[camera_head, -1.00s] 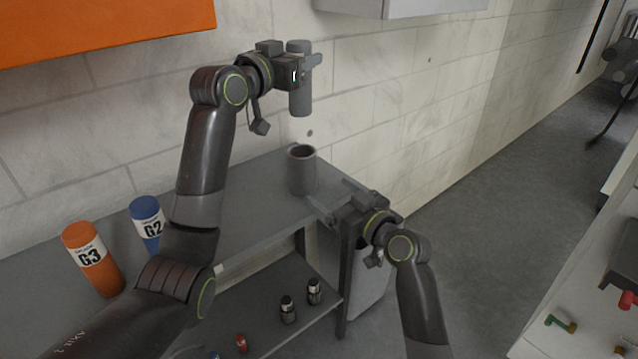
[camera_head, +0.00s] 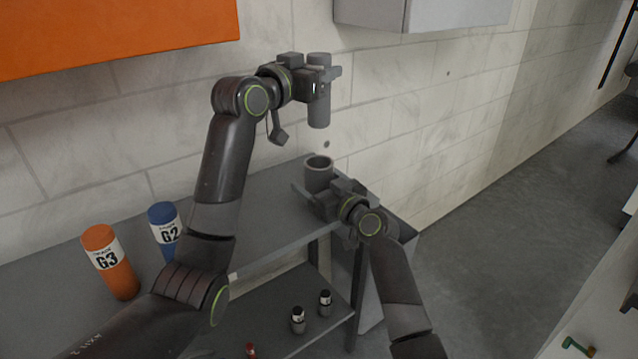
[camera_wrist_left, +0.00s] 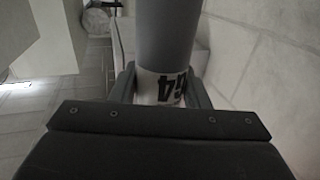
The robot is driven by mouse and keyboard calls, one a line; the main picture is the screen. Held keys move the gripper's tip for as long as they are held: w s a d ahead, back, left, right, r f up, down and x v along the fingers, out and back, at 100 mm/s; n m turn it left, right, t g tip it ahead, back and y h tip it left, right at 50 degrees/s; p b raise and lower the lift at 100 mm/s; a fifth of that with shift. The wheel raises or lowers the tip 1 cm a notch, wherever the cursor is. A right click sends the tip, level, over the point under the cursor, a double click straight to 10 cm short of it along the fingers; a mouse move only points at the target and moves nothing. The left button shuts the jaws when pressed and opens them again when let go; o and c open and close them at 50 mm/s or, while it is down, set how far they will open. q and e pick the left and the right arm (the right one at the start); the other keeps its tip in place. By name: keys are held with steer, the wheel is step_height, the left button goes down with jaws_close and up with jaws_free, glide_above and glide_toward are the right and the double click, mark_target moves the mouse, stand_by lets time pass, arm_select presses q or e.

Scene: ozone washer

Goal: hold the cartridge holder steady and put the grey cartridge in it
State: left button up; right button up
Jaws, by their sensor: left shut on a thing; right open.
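The grey cartridge (camera_head: 319,112) is upright in my left gripper (camera_head: 322,84), which is shut on it. In the left wrist view the cartridge (camera_wrist_left: 167,35) stands between the fingers, with a white G4 label in part visible. The cartridge holder (camera_head: 318,172) is a grey open-topped cup on the shelf top, below the cartridge and apart from it. My right gripper (camera_head: 312,194) is open at the holder, with its fingers at the cup's lower part. The gripper hides the lower part of the holder, so I cannot tell whether the fingers touch it.
An orange G3 cartridge (camera_head: 110,262) and a blue G2 cartridge (camera_head: 165,228) stand on the shelf top (camera_head: 262,212) at the left. Small dark-capped bottles (camera_head: 298,319) stand on the lower shelf. A tiled wall is close behind. An orange cabinet (camera_head: 110,35) hangs at the upper left.

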steer(key=c, duration=1.1)
arm_select(q)
steer(key=shift+d, duration=0.1)
arm_select(e)
steer(key=shift+c, duration=0.2)
arm_select(q)
steer(key=shift+n+y, duration=0.3)
steer(key=shift+y, duration=0.1)
step_height(320, 180, down, 18)
steer(key=n+t+y, duration=0.1)
steer(key=shift+y, duration=0.3)
